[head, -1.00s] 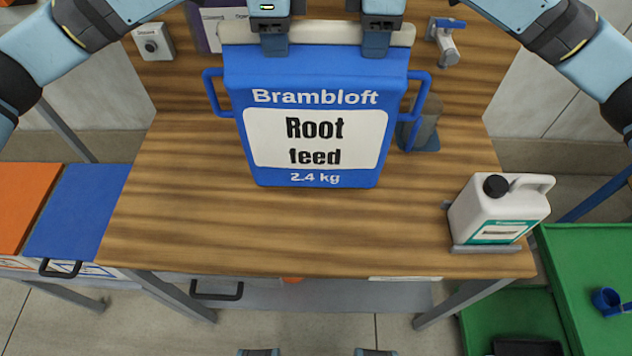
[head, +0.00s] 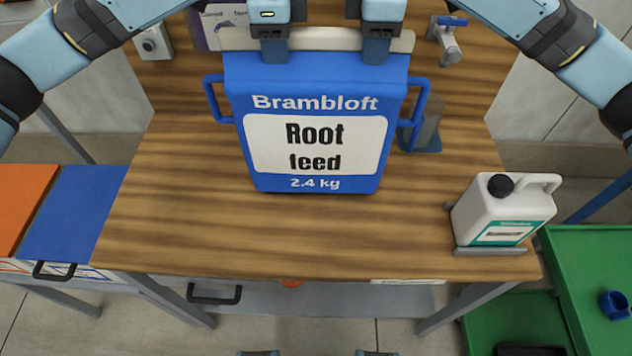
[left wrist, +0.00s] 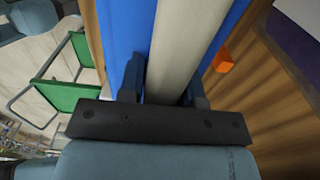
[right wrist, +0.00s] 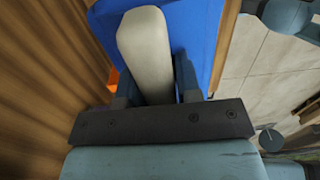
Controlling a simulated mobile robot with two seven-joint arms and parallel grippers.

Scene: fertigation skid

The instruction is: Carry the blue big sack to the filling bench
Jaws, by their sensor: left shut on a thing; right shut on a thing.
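The blue big sack (head: 317,185), labelled "Brambloft Root feed 2.4 kg", hangs upright in front of the wooden bench in the head view. It has a pale top edge (head: 330,40) and a blue loop on each side. My left gripper (head: 272,55) and my right gripper (head: 379,55) are both shut on that pale top edge, side by side. The wrist views show the pale edge (left wrist: 183,50) between the left fingers and its end (right wrist: 146,50) between the right fingers. I cannot tell whether the sack's bottom touches the wooden bench top (head: 230,235).
A white jug (head: 495,215) stands on a small grey stand at the bench's right edge. A tap (head: 447,42) and a grey switch box (head: 153,43) are on the back board. A grey object (head: 425,133) stands behind the sack. The bench's front and left are clear.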

